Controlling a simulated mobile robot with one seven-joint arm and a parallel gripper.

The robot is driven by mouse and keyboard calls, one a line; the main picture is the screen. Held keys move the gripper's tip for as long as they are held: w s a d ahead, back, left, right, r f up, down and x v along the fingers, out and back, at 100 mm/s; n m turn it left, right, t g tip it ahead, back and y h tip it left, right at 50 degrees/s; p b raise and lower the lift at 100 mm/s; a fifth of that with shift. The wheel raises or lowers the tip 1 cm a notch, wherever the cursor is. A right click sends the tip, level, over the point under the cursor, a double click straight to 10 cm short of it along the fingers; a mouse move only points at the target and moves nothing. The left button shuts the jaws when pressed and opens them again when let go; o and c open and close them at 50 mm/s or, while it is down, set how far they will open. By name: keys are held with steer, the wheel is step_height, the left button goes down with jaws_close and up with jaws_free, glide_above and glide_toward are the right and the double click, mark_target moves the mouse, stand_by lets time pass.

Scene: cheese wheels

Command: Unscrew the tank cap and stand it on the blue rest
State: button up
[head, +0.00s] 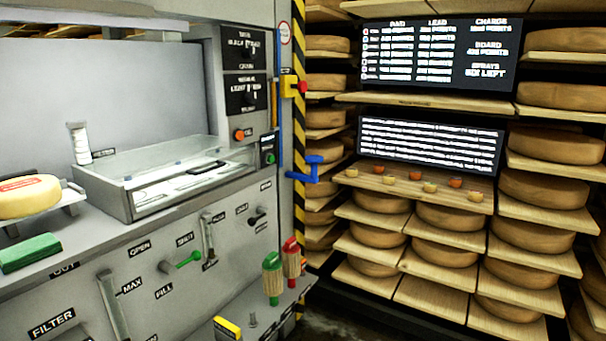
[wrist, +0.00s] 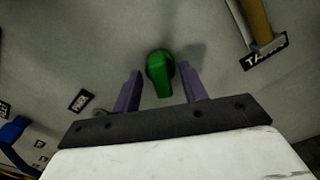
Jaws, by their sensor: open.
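My gripper (wrist: 161,80) is in the wrist view, facing a grey panel. Its two purple fingers are open, one on each side of a green knob or handle (wrist: 159,72), with gaps between. I cannot tell whether this green piece is the tank cap. A tan handle (wrist: 257,20) stands at the upper right beside a label starting "TA". A blue piece (wrist: 14,130) shows at the left edge. In the head view, a blue bracket (head: 306,169) is by the striped post; whether it is the blue rest is unclear. My gripper is not in the head view.
In the head view, the grey machine carries a green lever (head: 187,260), a glass-sided tray (head: 160,175) and a green block (head: 30,252). Two upright handles, green (head: 272,264) and red (head: 291,252), stand on a low ledge. Cheese shelves (head: 440,238) fill the right.

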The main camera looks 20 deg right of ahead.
steer(key=v, duration=1.4)
steer(key=shift+c, duration=0.3)
